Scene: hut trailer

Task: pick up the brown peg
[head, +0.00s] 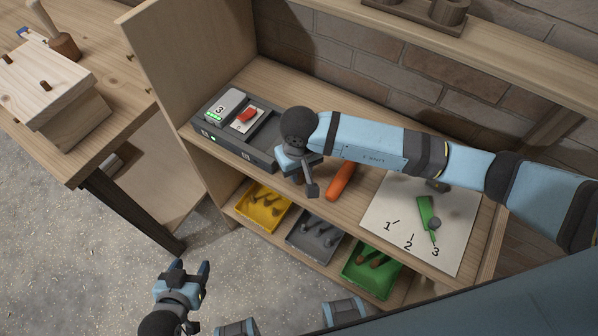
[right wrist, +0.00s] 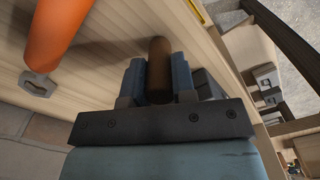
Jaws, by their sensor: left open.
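A brown peg (right wrist: 158,68) shows in the right wrist view as a short round rod between the two fingers of my right gripper (right wrist: 157,78). The fingers sit close against both its sides, and its far end sticks out past them. In the head view my right gripper (head: 308,180) is low over the shelf, pointing down beside the grey device; the peg it holds cannot be made out there. My left gripper (head: 190,268) is open and empty over the floor at the lower left.
An orange handle (head: 341,181) lies right of my right gripper. A grey device (head: 238,130) stands to its left. A numbered sheet (head: 455,250) carries a green tool. Yellow (head: 250,218), grey (head: 293,240) and green (head: 352,275) trays sit below. A wooden block (head: 50,85) rests on the left bench.

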